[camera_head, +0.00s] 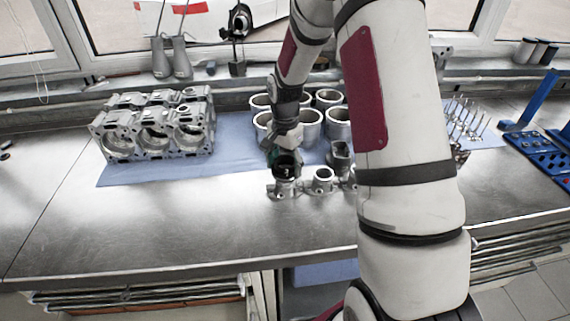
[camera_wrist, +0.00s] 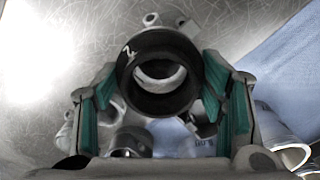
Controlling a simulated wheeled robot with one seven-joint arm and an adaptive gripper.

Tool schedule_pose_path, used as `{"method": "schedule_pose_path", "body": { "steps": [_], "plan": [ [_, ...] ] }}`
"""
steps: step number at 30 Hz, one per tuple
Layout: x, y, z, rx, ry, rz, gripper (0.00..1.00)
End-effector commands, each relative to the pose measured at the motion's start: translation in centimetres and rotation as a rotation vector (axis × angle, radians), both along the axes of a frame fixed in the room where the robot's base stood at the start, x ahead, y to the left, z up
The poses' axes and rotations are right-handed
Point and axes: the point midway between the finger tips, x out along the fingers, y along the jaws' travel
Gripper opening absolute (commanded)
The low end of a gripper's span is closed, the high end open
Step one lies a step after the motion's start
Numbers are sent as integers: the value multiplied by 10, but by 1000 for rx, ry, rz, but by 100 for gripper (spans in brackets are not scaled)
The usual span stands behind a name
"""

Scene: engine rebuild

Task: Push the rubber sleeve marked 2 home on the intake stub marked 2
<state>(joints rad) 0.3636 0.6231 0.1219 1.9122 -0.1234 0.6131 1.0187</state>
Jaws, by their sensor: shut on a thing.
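A black rubber sleeve (camera_wrist: 126,76) with a white mark that looks like 2 is between the teal-padded fingers of my gripper (camera_wrist: 165,92), which is shut on it. In the head view the sleeve (camera_head: 287,171) is directly above the leftmost metal intake stub (camera_head: 284,189), at the tip of my gripper (camera_head: 285,157). A bright curved metal rim shows through the sleeve's bore in the wrist view, and the stub's flange ear (camera_wrist: 151,19) shows beyond it. I cannot tell how far the sleeve is over the stub. No number is readable on the stub.
Another stub (camera_head: 322,182) stands close to the right, with a further one partly hidden by my arm. Several metal cylinders (camera_head: 311,120) stand behind on a blue mat (camera_head: 235,150). An engine block (camera_head: 155,135) is at left. The bench front (camera_head: 180,225) is clear.

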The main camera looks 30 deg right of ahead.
Motion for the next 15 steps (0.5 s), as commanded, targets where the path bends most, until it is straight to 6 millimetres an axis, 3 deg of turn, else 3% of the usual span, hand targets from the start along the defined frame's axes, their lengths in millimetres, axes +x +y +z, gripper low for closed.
{"method": "schedule_pose_path", "body": {
  "steps": [15],
  "plan": [
    [0,0,-6,0,0,-1,36]
  ]
}}
